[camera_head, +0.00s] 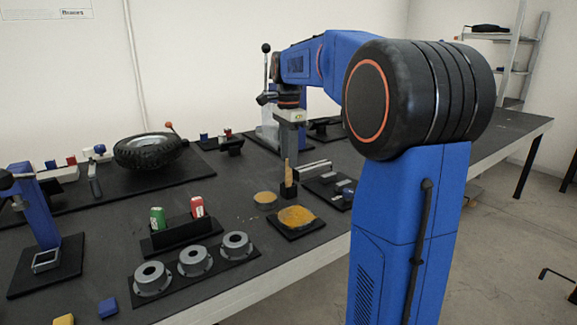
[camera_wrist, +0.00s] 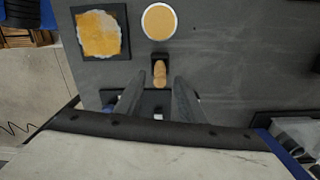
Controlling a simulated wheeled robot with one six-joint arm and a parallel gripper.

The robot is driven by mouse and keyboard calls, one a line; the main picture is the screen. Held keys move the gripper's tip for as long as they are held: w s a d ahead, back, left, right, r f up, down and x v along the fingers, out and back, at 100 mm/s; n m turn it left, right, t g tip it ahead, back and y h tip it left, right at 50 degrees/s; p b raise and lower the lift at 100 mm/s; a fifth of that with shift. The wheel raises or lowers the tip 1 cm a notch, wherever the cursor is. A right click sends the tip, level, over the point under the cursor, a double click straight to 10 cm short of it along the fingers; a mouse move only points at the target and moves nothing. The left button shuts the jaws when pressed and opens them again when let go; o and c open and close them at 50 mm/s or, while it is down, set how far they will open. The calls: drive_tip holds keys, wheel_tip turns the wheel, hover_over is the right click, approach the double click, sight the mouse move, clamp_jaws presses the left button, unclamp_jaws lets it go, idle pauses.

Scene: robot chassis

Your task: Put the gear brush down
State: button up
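The gear brush, seen as a light wooden handle (camera_head: 287,172), stands upright in a small black block (camera_head: 288,191) on the dark table. Its bristles cannot be made out. In the wrist view the handle (camera_wrist: 160,74) lies between the two grey fingers of my gripper (camera_wrist: 157,88), with a visible gap on each side. In the head view my gripper (camera_head: 289,148) points down directly over the handle. The fingers look open and do not appear to grip it. Whether the handle top reaches between the fingertips is hard to tell.
A round dish (camera_head: 265,199) and a square tray of yellow-brown material (camera_head: 297,217) lie in front of the block. Grey ring-shaped gears (camera_head: 195,260) sit nearer. A black tray of metal parts (camera_head: 335,189) is to the right. A tyre (camera_head: 147,152) lies left.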

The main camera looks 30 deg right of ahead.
wheel_tip(320, 180, up, 8)
idle(0.4)
idle(0.4)
